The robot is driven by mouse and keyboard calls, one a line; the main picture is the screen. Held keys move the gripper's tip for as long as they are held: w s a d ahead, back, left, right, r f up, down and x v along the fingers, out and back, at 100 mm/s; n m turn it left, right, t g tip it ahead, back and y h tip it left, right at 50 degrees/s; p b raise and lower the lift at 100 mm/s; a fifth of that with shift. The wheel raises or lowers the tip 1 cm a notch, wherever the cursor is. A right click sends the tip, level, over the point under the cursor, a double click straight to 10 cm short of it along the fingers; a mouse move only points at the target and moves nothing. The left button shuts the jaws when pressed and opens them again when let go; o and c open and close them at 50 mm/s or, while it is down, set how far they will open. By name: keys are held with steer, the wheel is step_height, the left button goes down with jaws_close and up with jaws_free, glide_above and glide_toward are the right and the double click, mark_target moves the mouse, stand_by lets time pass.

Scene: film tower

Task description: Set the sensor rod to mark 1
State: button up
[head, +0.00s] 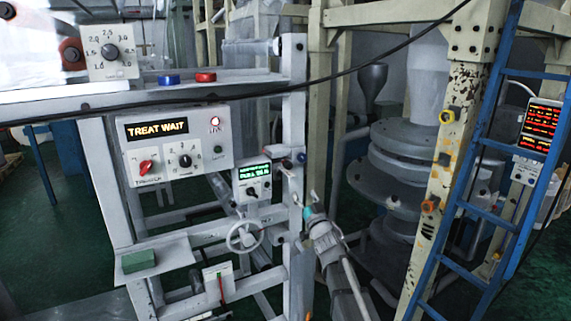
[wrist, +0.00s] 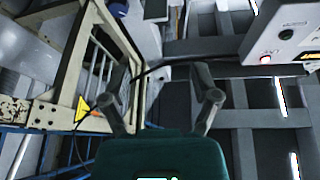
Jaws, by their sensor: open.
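My gripper (head: 305,201) is low in the middle of the head view, in front of the frame's right post. In the wrist view my gripper (wrist: 162,75) has its two fingers spread, with nothing between them. I cannot single out the sensor rod or its marks for certain. A white bracket with a thin red upright strip (head: 221,288) sits low on the frame, left of my gripper and apart from it. A small box with a green display (head: 252,181) is left of my gripper; its text is too small to read.
A panel reading "TREAT WAIT" (head: 158,128) has a red knob and a black dial. A handwheel (head: 245,236) is close left of my gripper. A green block (head: 138,261) lies on a shelf. A blue ladder (head: 489,212) stands right. A black cable crosses the view.

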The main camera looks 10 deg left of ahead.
mark_target(289, 166)
steer(key=shift+a+r, duration=0.1)
stand_by(0.3)
steer(key=p+x, duration=0.5)
steer(key=x, duration=0.8)
steer(key=shift+w+a+r, duration=0.1)
steer(key=shift+w+a, duration=0.1)
steer(key=shift+w, duration=0.1)
jaws_close()
